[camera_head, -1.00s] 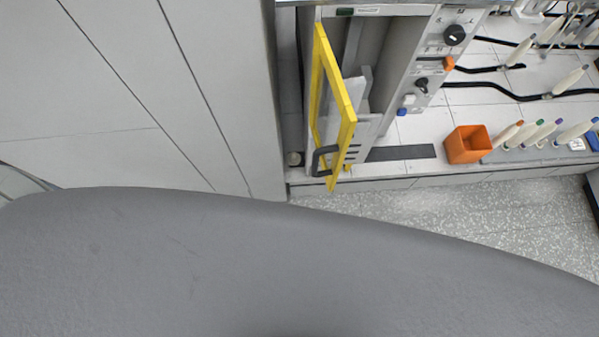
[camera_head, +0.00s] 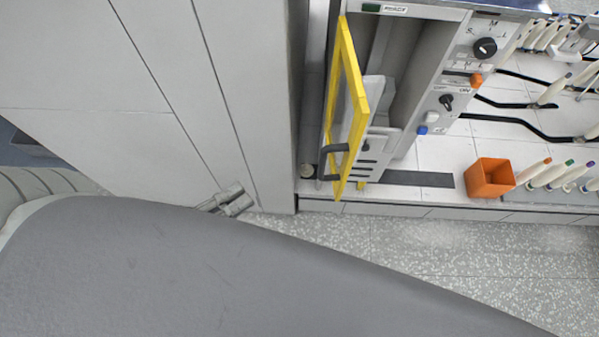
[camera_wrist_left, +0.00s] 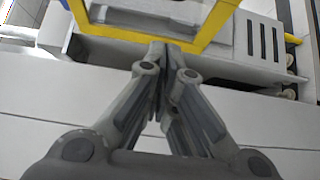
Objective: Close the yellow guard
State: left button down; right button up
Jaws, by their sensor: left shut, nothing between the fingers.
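The yellow guard (camera_head: 357,112) is a framed door with a dark grey handle (camera_head: 326,160) near its lower end. It stands swung open from the front of the grey machine (camera_head: 420,75). My left gripper (camera_head: 243,200) shows small at the lower left of the guard, in front of the pale wall panel and apart from the guard. In the left wrist view my gripper (camera_wrist_left: 164,48) is shut and empty, its fingertips appearing close to the guard's lower bar (camera_wrist_left: 140,36). My right gripper is not in view.
An orange bin (camera_head: 489,180) and several white-handled tools (camera_head: 560,175) are on the bench right of the machine. Knobs (camera_head: 485,47) sit on the machine's front. A tall pale panel (camera_head: 225,70) stands left of the guard. Speckled floor (camera_head: 430,245) is clear.

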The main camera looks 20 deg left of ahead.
pick_arm(q)
jog(key=s+d+p+x, duration=0.1)
jog(key=d+p+x, duration=0.1)
jog(key=x, duration=1)
jog(key=shift+d, duration=0.3)
